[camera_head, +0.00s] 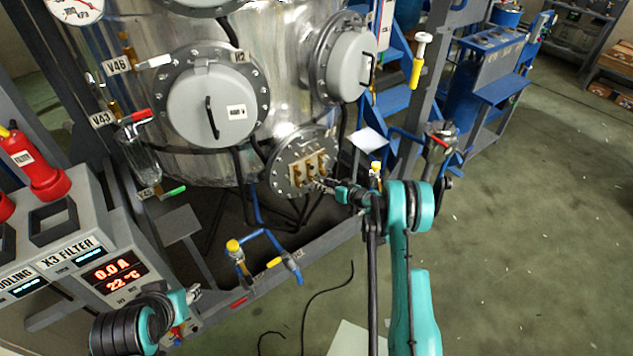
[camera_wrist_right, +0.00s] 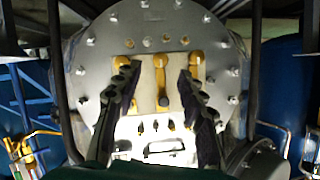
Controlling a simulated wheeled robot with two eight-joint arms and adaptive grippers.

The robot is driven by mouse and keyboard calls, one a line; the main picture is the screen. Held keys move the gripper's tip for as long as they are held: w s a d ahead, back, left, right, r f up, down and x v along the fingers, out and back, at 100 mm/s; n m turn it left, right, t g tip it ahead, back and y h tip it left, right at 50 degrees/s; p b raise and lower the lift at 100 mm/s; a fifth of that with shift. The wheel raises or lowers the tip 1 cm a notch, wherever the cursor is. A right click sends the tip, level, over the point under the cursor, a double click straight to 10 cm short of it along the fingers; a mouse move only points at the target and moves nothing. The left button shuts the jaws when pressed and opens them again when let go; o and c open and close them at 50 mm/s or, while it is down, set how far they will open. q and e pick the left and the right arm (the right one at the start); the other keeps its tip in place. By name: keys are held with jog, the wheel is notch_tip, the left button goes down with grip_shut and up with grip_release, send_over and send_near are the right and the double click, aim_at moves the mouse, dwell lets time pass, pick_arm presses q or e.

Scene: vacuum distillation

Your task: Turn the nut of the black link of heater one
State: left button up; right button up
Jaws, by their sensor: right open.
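The round grey bolted heater flange (camera_head: 284,172) sits low on the steel tank, with a pale plate and brass links on it. It fills the middle of the right wrist view (camera_wrist_right: 88,62). A left brass link (camera_wrist_right: 122,63), a middle one (camera_wrist_right: 162,88) and a right one (camera_wrist_right: 195,64) show there. I cannot pick out the black link or its nut for certain. My right gripper (camera_head: 322,184) is in front of the plate. Its fingers (camera_wrist_right: 160,70) are apart, with no object between them. My left arm shows at the lower left; its gripper's state is unclear.
Two grey round covers, a left one (camera_head: 190,105) and a right one (camera_head: 349,65), stick out above the flange. A grey frame beam (camera_head: 325,247) and a yellow-and-blue valve (camera_head: 236,248) are below. The control panel (camera_head: 85,258) stands at left. The green floor is open at right.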

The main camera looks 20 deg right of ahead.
jog(key=v, duration=0.5)
jog(key=shift+s+d+r, duration=0.1)
jog(key=shift+s+d, duration=0.05)
jog(key=shift+s, duration=0.15)
jog(key=s+a+r+g+h, duration=0.1)
jog(key=s+a+r, duration=0.25)
jog(key=r, duration=0.35)
jog(key=s+a+r+g, duration=0.1)
jog(key=s+a+r, duration=0.2)
jog(key=s+r, duration=0.3)
jog(key=s+a+r+g+h, duration=0.15)
jog(key=s+a+r, duration=0.25)
jog(key=r, duration=0.4)
jog(key=s+r+m+g+h, duration=0.1)
jog(key=s+h, duration=0.2)
jog(key=s, duration=2.1)
jog(key=shift+s+a+r+m, duration=0.3)
jog(key=shift+s+a+m, duration=0.05)
jog(key=shift+s+m, duration=0.05)
